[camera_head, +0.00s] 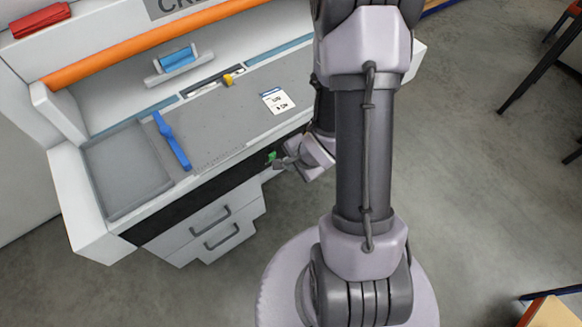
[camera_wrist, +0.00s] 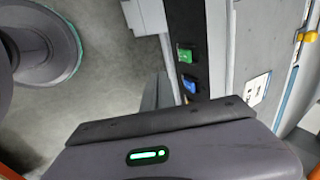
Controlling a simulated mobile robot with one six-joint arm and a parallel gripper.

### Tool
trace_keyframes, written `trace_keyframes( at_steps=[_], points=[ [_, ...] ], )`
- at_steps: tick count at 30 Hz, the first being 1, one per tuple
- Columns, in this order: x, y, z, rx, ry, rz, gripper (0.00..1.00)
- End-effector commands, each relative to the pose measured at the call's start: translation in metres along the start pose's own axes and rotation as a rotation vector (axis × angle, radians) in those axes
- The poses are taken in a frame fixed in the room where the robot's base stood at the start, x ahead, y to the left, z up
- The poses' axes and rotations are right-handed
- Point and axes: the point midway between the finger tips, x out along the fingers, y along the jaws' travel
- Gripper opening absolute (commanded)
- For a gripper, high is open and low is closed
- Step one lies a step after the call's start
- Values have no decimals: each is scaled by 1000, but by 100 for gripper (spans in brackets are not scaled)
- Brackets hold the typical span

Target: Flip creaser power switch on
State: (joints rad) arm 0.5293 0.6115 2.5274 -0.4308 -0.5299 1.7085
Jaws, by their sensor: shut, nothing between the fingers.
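The creaser (camera_head: 215,120) is a white machine with a grey bed. A green switch (camera_head: 271,156) sits on its black front strip, and my gripper (camera_head: 279,162) is right beside it. In the wrist view the green switch (camera_wrist: 185,54) and a blue switch (camera_wrist: 189,84) sit on the black strip (camera_wrist: 186,20). My gripper's grey fingers (camera_wrist: 163,88) are shut and empty, just left of the switches. I cannot tell whether they touch either switch, nor which way the green switch is set. In the head view the blue switch is not discernible.
The creaser bed carries a blue bar (camera_head: 172,140), a white card (camera_head: 277,101) and a yellow slider (camera_head: 229,79). An orange roller (camera_head: 140,45) spans the back. Drawers (camera_head: 213,226) are below the front strip. Open grey floor (camera_head: 480,170) lies right of my arm.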

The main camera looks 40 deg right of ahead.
Motion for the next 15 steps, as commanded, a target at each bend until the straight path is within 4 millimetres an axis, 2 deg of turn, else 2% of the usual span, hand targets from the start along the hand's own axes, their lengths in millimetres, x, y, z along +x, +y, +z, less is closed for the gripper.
trace_keyframes(
  at_steps=[1,9,12,15],
  points=[
    [15,2,1,-1,-2,2,0],
    [69,-2,0,-1,-1,0,0],
    [69,-21,0,-4,0,-2,0],
    [71,-32,1,-3,-1,-1,0]
  ],
)
